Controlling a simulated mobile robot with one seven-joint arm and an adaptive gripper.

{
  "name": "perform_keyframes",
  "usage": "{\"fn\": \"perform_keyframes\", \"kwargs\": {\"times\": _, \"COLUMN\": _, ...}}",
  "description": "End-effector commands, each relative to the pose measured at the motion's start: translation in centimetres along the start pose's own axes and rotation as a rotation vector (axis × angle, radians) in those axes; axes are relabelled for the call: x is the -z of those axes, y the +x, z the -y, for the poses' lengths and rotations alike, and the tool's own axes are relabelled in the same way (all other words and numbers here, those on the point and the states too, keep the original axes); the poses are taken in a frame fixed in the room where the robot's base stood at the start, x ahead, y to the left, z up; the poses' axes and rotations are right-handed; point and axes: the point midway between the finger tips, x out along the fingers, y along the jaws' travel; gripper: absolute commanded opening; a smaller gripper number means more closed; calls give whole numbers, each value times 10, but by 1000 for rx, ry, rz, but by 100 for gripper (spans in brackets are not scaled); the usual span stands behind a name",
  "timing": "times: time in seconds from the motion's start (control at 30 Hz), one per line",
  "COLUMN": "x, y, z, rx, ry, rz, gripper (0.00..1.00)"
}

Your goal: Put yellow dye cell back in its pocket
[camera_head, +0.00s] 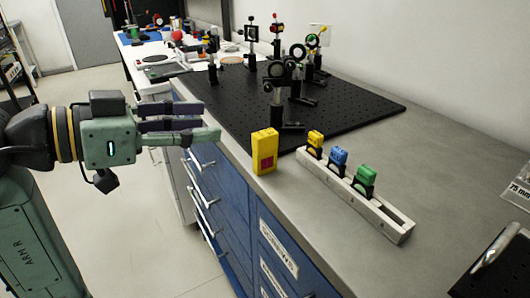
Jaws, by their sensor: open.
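The white rack (381,211) lies on the bench. A small yellow-topped dye cell (315,138) with a black lower part stands at its far end. I cannot tell how deep it sits. A blue-topped cell (338,156) and a green-topped cell (365,175) stand beside it in the rack. An open slot shows at the rack's near end. My gripper (207,121) is open and empty, left of the bench edge, with its fingers pointing right. It is well apart from the rack and cells.
A yellow box (264,151) with a dark red window stands upright near the bench's front edge, between my gripper and the rack. A black breadboard (363,108) with several post-mounted optics lies behind.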

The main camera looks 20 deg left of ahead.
Motion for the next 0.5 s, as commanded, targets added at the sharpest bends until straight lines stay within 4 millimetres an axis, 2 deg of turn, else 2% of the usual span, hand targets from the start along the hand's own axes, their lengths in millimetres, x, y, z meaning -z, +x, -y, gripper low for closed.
{"fn": "perform_keyframes", "kwargs": {"times": 0.07, "x": -7, "y": -4, "z": -9, "rx": -42, "ry": 1, "rz": 42, "gripper": 42}}
{"fn": "perform_keyframes", "kwargs": {"times": 0.17, "x": -11, "y": 2, "z": -14, "rx": -67, "ry": 2, "rz": 64, "gripper": 42}}
{"fn": "perform_keyframes", "kwargs": {"times": 0.4, "x": -13, "y": 39, "z": -17, "rx": -68, "ry": 2, "rz": 62, "gripper": 42}}
{"fn": "perform_keyframes", "kwargs": {"times": 0.5, "x": -14, "y": 47, "z": -17, "rx": -66, "ry": 2, "rz": 60, "gripper": 42}}
